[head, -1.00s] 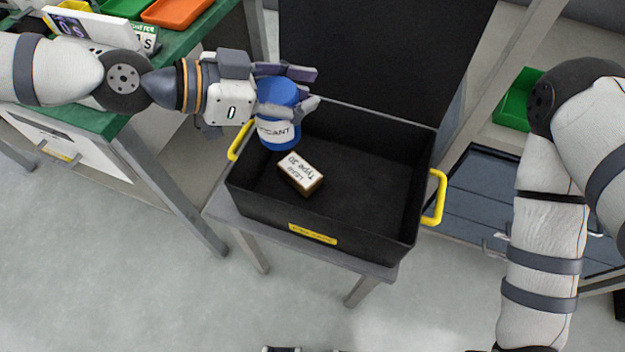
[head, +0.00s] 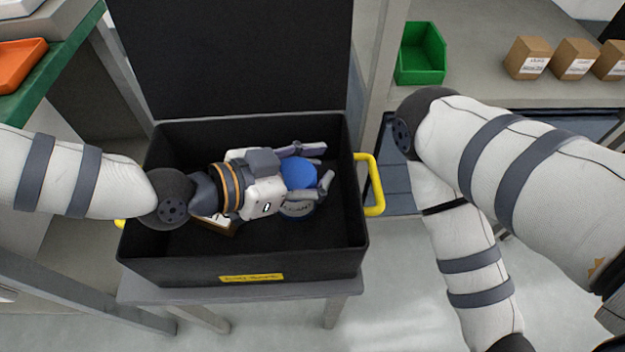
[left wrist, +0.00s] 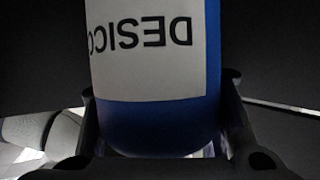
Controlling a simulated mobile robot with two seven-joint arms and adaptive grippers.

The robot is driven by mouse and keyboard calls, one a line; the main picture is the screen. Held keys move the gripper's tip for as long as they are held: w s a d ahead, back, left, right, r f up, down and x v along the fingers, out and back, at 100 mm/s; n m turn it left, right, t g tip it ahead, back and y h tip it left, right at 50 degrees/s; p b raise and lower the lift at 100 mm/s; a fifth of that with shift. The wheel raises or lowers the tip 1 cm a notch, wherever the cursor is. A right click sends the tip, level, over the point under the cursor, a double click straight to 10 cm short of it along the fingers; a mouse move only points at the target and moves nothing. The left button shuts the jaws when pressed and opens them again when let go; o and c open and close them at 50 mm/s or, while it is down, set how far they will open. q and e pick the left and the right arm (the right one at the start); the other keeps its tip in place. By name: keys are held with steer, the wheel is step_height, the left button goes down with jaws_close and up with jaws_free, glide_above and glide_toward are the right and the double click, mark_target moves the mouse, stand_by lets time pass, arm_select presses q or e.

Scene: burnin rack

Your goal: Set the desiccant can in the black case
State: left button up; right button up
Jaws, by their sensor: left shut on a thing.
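The blue desiccant can (head: 299,174) with a white label is inside the walls of the open black case (head: 240,270), toward its right side. My left gripper (head: 312,172) reaches in from the left and is shut around the can. In the left wrist view the can (left wrist: 155,125) fills the middle between the two fingers, its label upside down. Whether the can's base touches the case floor cannot be told. My right gripper is out of view; only my right arm shows at the right.
A small labelled box (head: 216,225) lies in the case, partly hidden under my left arm. The case has a yellow handle (head: 373,184) on the right and its lid (head: 235,60) stands open behind. A green bin (head: 421,55) and cardboard boxes (head: 575,58) sit on the shelf behind.

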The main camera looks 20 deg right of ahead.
arm_select(q)
steer(key=shift+f, duration=1.5)
steer(key=shift+f+b, duration=0.25)
steer(key=shift+b, duration=0.05)
steer(key=o, duration=1.6)
steer(key=shift+r, duration=0.1)
steer(key=shift+a+r, duration=0.2)
steer(key=shift+r, duration=0.1)
steer(key=v, duration=1.1)
steer(key=shift+s+a+r, duration=0.1)
steer(key=shift+a+r, duration=0.05)
steer(key=shift+a, duration=0.1)
